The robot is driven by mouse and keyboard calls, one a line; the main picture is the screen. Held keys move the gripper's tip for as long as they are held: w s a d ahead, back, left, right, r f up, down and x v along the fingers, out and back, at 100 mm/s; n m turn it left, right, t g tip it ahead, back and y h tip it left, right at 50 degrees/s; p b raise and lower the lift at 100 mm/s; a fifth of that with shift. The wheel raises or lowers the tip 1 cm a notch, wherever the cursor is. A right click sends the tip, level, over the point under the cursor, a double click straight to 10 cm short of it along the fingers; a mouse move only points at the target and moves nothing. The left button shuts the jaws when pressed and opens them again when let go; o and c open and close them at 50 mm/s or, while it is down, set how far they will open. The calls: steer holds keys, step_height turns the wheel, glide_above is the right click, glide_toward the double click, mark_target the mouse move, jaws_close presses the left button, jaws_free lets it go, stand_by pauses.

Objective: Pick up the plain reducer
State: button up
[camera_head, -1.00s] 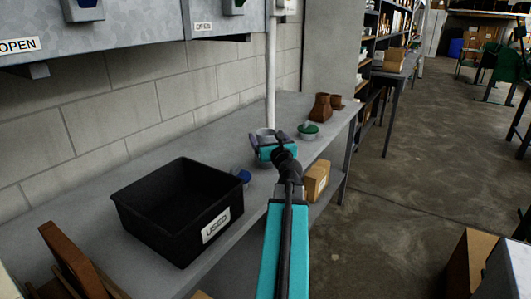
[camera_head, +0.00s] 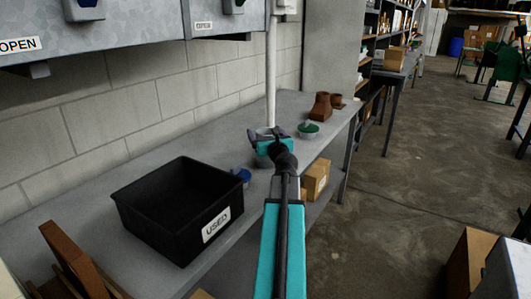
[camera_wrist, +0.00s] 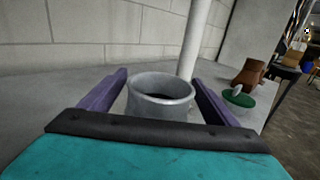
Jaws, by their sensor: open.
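A plain grey metal ring-like piece, seemingly the plain reducer (camera_wrist: 161,104), stands upright on the grey bench (camera_wrist: 66,84). In the wrist view its open top shows between the two purple fingers of my gripper (camera_wrist: 159,78). The fingers are spread, one on each side of it, with a visible gap on the left; I cannot tell whether the right one touches. Its lower part is hidden behind my gripper's palm. In the head view my gripper (camera_head: 267,133) is over the middle of the bench and mostly hides the piece.
A green and pale grey fitting (camera_head: 308,130) stands to the right, with brown fittings (camera_head: 321,107) behind it. A blue object (camera_head: 241,175) sits beside a black bin labelled USED (camera_head: 160,222). A vertical pipe (camera_wrist: 192,42) rises behind the reducer. A cardboard box (camera_head: 316,180) is below the bench.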

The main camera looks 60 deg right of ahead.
steer(key=shift+x, duration=0.95)
steer(key=c, duration=1.7)
steer(key=shift+o, duration=0.2)
steer(key=shift+r, duration=0.15)
